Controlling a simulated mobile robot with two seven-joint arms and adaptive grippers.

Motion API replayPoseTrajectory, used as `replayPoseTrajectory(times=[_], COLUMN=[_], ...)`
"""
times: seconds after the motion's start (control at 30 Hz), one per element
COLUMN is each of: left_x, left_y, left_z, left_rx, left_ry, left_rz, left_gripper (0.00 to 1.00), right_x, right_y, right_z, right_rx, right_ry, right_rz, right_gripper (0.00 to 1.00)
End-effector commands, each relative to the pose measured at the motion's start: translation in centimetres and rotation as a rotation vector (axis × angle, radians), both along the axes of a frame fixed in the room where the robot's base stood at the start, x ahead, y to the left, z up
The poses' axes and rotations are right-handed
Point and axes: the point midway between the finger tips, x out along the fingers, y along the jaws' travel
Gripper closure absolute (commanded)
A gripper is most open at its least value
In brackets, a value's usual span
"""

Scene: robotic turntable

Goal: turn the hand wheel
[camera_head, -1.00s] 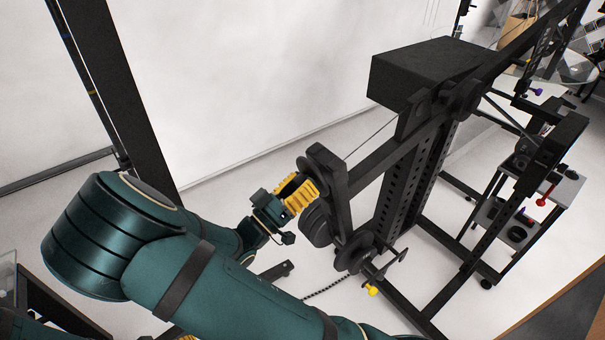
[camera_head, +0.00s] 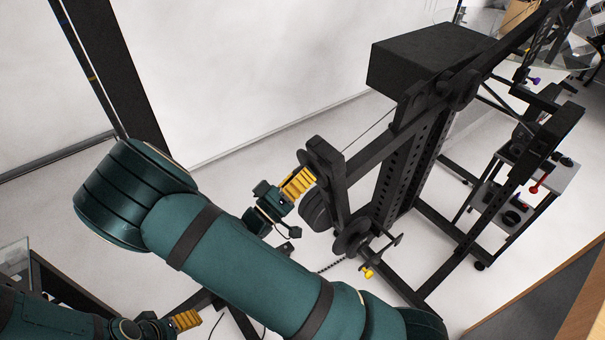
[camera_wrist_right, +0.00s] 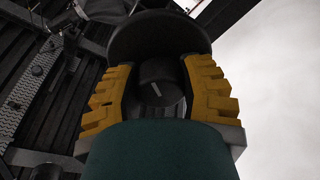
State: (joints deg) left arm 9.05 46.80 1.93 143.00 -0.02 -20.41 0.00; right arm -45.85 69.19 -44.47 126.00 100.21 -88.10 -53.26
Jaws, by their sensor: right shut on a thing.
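The hand wheel is black, with a round dark knob (camera_wrist_right: 158,88) in front of a wider dark disc (camera_wrist_right: 160,36) in the wrist view. My right gripper (camera_wrist_right: 160,100) has its yellow fingers shut on this knob, one on each side. In the head view the yellow fingers of the right gripper (camera_head: 299,182) point at the black frame, and the fingers hide most of the wheel. My left gripper (camera_head: 186,320) shows at the lower left, away from the wheel; its finger opening is not clear.
A black machine frame (camera_head: 375,155) with pulleys and weights (camera_head: 318,208) stands right of the right gripper. A yellow knob (camera_head: 367,272) sits low on it. A shelf cart (camera_head: 545,175) stands at the far right. Pale floor is free left of the frame.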

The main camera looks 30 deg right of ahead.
Motion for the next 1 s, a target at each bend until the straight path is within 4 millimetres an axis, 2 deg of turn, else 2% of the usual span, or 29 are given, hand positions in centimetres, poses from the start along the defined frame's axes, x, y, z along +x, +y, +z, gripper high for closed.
replayPoseTrajectory(times=[0.13,0.17,0.2,0.23,0.53,0.67,0.77,1.0], left_x=[0.0,0.0,0.0,0.0,0.0,0.0,0.0,0.0], left_y=[0.0,0.0,0.0,0.0,0.0,0.0,0.0,0.0], left_z=[-0.1,-0.1,-0.1,-0.1,0.0,0.0,0.0,0.0], left_rx=[0.0,0.0,0.0,0.0,0.0,0.0,0.0,0.0], left_ry=[0.0,0.0,0.0,0.0,0.0,0.0,0.0,0.0], left_rz=[0.0,0.0,0.0,0.0,0.0,0.0,0.0,0.0], left_gripper=[0.25,0.25,0.25,0.25,0.25,0.25,0.25,0.25], right_x=[-0.2,-0.2,-0.2,-0.2,-0.1,-0.1,-0.4,-1.2], right_y=[-0.1,-0.1,-0.1,-0.1,0.0,0.6,1.9,6.4], right_z=[-0.3,-0.3,-0.3,-0.3,-0.1,-0.4,-0.8,-2.5], right_rx=[0.007,0.007,0.006,0.006,0.003,0.002,0.003,0.003], right_ry=[0.006,0.006,0.006,0.005,0.001,0.001,0.002,0.003], right_rz=[-0.004,-0.004,-0.004,-0.003,-0.001,0.002,0.002,0.003], right_gripper=[0.95,0.5,0.35,0.25,0.25,0.25,0.25,0.25])
